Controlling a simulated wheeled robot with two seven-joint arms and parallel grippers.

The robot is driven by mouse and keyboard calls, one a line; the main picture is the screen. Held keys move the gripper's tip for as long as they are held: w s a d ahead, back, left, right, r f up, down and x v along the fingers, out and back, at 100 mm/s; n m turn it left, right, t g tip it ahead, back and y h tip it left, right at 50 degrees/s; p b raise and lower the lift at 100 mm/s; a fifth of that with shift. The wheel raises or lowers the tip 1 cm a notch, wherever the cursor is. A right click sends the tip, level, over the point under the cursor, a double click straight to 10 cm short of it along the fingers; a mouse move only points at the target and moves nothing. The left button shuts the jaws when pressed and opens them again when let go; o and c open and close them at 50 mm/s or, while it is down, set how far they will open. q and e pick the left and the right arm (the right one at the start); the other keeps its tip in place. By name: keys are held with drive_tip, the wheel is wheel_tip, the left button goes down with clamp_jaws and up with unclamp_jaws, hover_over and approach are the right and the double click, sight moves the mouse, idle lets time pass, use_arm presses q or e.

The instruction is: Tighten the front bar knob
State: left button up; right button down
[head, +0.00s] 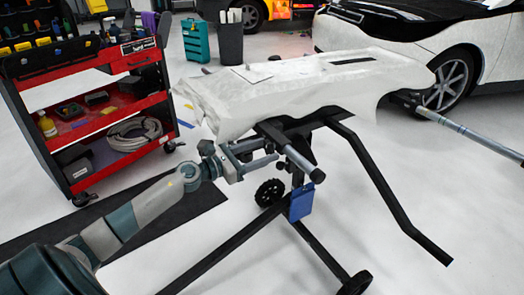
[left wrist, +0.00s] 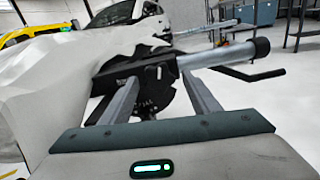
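A stand with black legs holds a white-wrapped car panel (head: 300,85). A grey bar (head: 301,162) with a black end cap sticks out from the stand's head; the bar also shows in the left wrist view (left wrist: 220,55). My left gripper (head: 262,153) is beside the stand's head, left of the bar. In the left wrist view its two fingers (left wrist: 163,88) are spread apart. A dark round plate and bracket (left wrist: 150,92) show between and beyond them. I cannot make out the knob clearly, nor whether a finger touches anything. My right gripper is not in view.
A red tool cart (head: 100,100) stands at the left. A white car (head: 430,40) is at the back right, with a grey pole (head: 465,130) near its wheel. The stand's black legs (head: 390,190) and wheels spread over the floor. Floor at the front right is clear.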

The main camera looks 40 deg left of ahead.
use_arm(q)
drive_tip(key=shift+a+r, duration=0.1)
drive_tip(key=v, duration=1.7)
drive_tip(key=shift+s, duration=0.2)
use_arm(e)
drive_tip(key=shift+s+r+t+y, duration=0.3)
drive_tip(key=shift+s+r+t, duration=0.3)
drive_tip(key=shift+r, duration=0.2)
